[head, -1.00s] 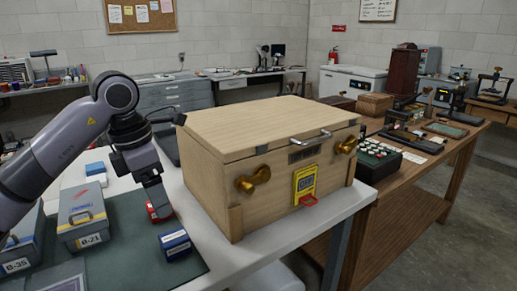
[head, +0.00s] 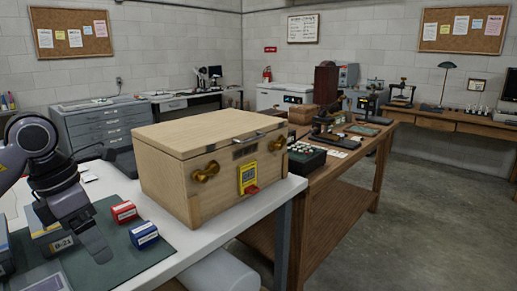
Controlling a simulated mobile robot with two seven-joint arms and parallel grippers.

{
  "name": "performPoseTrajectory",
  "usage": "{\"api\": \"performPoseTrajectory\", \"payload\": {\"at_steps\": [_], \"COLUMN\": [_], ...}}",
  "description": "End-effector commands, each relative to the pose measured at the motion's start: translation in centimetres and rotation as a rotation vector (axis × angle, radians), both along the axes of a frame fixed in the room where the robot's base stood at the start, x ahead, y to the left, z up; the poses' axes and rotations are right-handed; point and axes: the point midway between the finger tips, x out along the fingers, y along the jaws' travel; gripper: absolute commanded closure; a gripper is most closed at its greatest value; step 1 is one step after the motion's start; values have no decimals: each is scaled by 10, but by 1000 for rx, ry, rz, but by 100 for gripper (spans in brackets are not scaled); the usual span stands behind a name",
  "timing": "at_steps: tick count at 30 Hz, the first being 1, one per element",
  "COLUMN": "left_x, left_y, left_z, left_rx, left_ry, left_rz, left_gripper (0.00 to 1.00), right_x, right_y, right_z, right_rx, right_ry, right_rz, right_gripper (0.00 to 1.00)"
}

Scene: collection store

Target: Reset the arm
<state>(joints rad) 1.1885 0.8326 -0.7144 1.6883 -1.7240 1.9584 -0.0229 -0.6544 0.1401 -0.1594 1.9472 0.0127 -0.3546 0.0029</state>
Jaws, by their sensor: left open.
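My left arm comes in from the left edge. My right gripper is not in view.
A large closed wooden chest (head: 215,165) with brass knobs and a yellow label stands on the white table right of the mat. A wooden bench (head: 345,155) with instruments stands beyond it. Grey drawers (head: 100,125) stand behind. The floor (head: 420,220) at right is clear.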

Motion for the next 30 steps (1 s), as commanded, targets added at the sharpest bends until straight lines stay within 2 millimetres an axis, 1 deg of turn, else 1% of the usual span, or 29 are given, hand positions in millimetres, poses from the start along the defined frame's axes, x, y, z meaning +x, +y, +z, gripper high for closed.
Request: {"api": "performPoseTrajectory", "payload": {"at_steps": [1, 3, 5, 6, 8, 9, 11, 12, 15, 16, 18, 20, 22, 24, 26, 28, 29, 30], "left_x": [-3, -7, -12, -17, -25, -30, -40, -45, -55, -56, -58, -56, -51, -43, -36, -29, -26, -24], "left_y": [-23, -52, -77, -94, -120, -136, -161, -176, -204, -210, -220, -224, -223, -217, -208, -195, -188, -179], "left_z": [-16, -29, -39, -44, -49, -51, -52, -51, -43, -40, -33, -29, -26, -29, -36, -51, -59, -72], "left_rx": [-79, -198, -308, -388, -518, -611, -760, -863, -1117, -1192, -1360, -1498, -1648, -1784, -1887, -1989, -2026, -2068], "left_ry": [28, 48, 71, 88, 120, 143, 182, 210, 286, 309, 365, 415, 472, 529, 578, 633, 656, 687], "left_rz": [-42, -80, -108, -119, -131, -131, -118, -100, -20, 14, 108, 209, 347, 508, 664, 864, 957, 1086], "left_gripper": [19, 19, 19, 19, 19, 19, 19, 19, 19, 19, 19, 19, 19, 19, 19, 19, 19, 19], "right_x": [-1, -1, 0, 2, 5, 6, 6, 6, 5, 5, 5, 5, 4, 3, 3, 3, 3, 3], "right_y": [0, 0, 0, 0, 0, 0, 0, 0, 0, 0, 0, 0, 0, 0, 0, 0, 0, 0], "right_z": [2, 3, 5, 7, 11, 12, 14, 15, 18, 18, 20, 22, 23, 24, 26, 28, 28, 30], "right_rx": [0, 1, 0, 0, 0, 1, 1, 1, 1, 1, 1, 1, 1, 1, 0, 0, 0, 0], "right_ry": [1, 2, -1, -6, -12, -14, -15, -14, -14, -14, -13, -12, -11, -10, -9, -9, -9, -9], "right_rz": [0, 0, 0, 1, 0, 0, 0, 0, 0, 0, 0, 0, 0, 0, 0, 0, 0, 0], "right_gripper": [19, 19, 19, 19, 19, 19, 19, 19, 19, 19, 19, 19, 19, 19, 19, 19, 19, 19]}}
